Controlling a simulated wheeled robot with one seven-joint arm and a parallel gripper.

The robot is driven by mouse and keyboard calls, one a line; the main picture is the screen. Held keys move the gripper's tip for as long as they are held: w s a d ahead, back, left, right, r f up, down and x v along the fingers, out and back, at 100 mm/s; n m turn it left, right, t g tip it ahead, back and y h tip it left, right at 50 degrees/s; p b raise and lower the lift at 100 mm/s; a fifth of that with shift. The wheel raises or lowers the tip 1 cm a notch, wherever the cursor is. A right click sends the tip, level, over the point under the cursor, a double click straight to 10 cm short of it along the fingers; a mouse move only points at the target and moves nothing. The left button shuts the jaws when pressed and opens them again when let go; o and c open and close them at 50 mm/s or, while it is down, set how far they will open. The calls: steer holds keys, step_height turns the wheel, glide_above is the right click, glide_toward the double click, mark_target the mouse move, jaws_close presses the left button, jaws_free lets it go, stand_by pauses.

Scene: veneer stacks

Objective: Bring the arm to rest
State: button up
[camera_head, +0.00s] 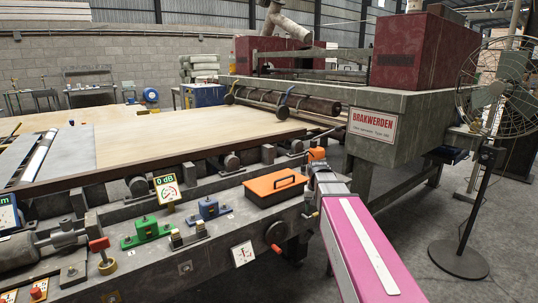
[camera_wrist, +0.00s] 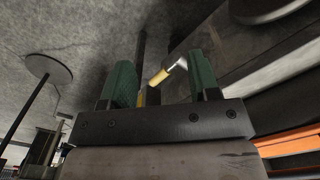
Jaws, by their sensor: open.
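My arm, with a pink link (camera_head: 365,245), reaches from the bottom right of the head view to beside the orange toolbox (camera_head: 274,187). My gripper (camera_wrist: 162,72) shows in the wrist view with its two green fingers wide apart. A small yellow and silver piece (camera_wrist: 165,72) appears between the fingers in the picture; I cannot tell its distance or whether it touches them. Nothing is clearly gripped. In the head view I cannot make out the fingers.
The machine bench (camera_head: 205,240) carries a green block (camera_head: 147,231), a blue block (camera_head: 208,208) and a gauge. A large veneer sheet (camera_head: 170,140) lies behind.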

steer(key=s+f+n, duration=0.1)
steer(key=s+f, duration=1.4)
steer(key=shift+f, duration=0.2)
